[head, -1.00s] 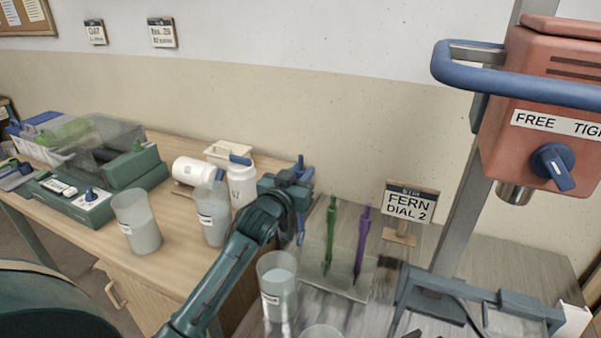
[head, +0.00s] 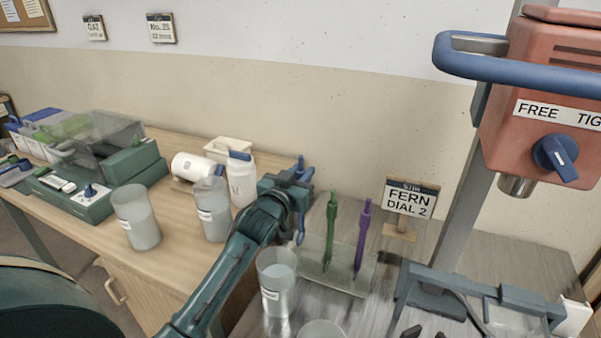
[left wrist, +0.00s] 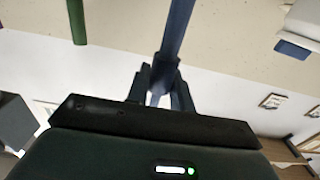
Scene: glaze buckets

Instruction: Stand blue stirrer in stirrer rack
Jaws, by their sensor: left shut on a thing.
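My left gripper (head: 299,180) is shut on the blue stirrer (head: 299,232) and holds it upright, left of the stirrer rack. In the left wrist view the blue stirrer (left wrist: 177,28) runs between the closed fingers (left wrist: 160,90). The stirrer rack (head: 345,284) is a clear, low stand on the grey bench. A green stirrer (head: 330,232) and a purple stirrer (head: 363,235) stand in it. The blue stirrer's lower end is partly hidden near the arm and rack edge.
A beaker (head: 277,285) stands just in front of the rack. A sign reading FERN DIAL 2 (head: 410,198) stands behind it. A red mixer (head: 545,110) is at right. Beakers (head: 137,220) and a white jar (head: 241,182) stand on the wooden table.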

